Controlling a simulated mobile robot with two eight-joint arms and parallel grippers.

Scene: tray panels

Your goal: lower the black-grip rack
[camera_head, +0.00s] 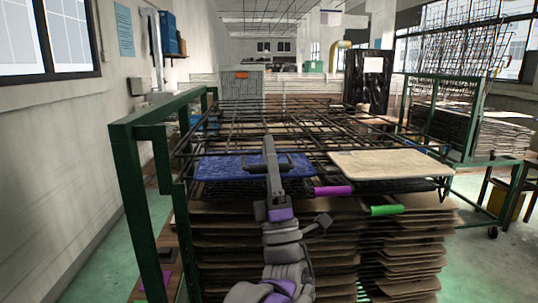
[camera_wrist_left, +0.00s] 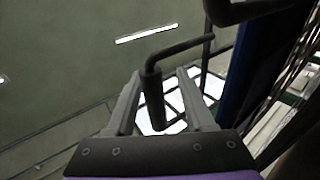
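The black-grip rack is one of several dark wire racks in a green frame. Its black grip (camera_head: 262,168) sits at the front edge of the blue panel (camera_head: 215,167) in the head view. My left gripper (camera_head: 270,150) reaches up from the bottom middle and overlaps this grip. In the left wrist view, a bent black bar with a thick dark grip (camera_wrist_left: 152,88) lies between the two fingers of my left gripper (camera_wrist_left: 160,80). The fingers stand apart, with a gap on the right side of the grip. Whether the left finger touches it I cannot tell. My right gripper does not show.
A purple grip (camera_head: 333,191) and a green grip (camera_head: 386,210) stick out to the right. A tan panel (camera_head: 390,164) lies right of the blue one. Stacked brown sheets (camera_head: 235,240) fill the frame below. The green post (camera_head: 140,220) stands close on the left.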

